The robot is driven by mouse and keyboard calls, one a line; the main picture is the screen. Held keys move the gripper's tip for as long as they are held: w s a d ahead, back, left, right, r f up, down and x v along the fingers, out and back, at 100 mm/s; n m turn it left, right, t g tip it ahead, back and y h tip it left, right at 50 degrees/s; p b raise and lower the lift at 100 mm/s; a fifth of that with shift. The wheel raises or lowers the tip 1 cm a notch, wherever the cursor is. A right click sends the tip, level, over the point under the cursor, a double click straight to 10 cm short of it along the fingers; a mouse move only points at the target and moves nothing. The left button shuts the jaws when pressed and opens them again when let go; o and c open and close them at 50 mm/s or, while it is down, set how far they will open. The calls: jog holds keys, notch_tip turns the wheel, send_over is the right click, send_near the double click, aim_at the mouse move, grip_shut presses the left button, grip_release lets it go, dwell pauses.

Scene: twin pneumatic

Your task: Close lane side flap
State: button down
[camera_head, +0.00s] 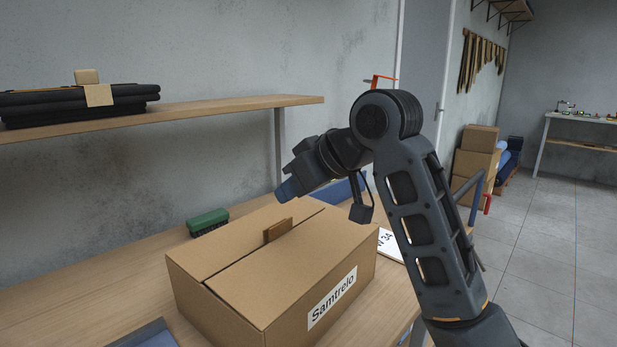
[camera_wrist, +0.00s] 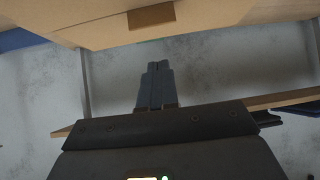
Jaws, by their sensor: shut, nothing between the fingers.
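A cardboard box (camera_head: 235,314) labelled "Samtrelo" stands on the wooden bench. Its far top flap (camera_head: 225,245) and near top flap (camera_head: 300,262) both look about flat, with a dark seam between them. A small brown tab (camera_head: 277,230) stands up at the seam; it also shows in the wrist view (camera_wrist: 152,20), against the box face (camera_wrist: 95,28). My gripper (camera_head: 283,191) is shut and empty, above the box's far edge, apart from the tab. In the wrist view its fingertips (camera_wrist: 159,66) sit close together just short of the tab in the picture.
A blue tray (camera_head: 150,335) is at the front left. A wall shelf (camera_head: 220,107) holds a black bundle (camera_head: 60,104). A white labelled card (camera_head: 390,245) lies right of the box.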

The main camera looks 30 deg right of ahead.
aim_at(280, 226)
jog(key=f, duration=0.4)
jog(key=shift+w+a, duration=0.15)
jog(key=shift+w, duration=0.1)
jog(key=shift+f, duration=0.1)
jog(key=shift+w+a+f, duration=0.1)
jog(key=shift+w+f, duration=0.05)
jog(key=shift+f, duration=0.45)
jog(key=shift+w+a+f, duration=0.1)
jog(key=shift+w+f, duration=0.05)
jog(key=shift+f, duration=0.45)
jog(key=shift+w+r+p, duration=0.1)
jog(key=shift+r+p, duration=1.5)
notch_tip(280, 226, up, 3)
jog(key=p, duration=0.3)
jog(key=shift+a, duration=0.1)
jog(key=b+v, duration=0.1)
jog(key=v, duration=0.8)
jog(key=shift+r, duration=0.3)
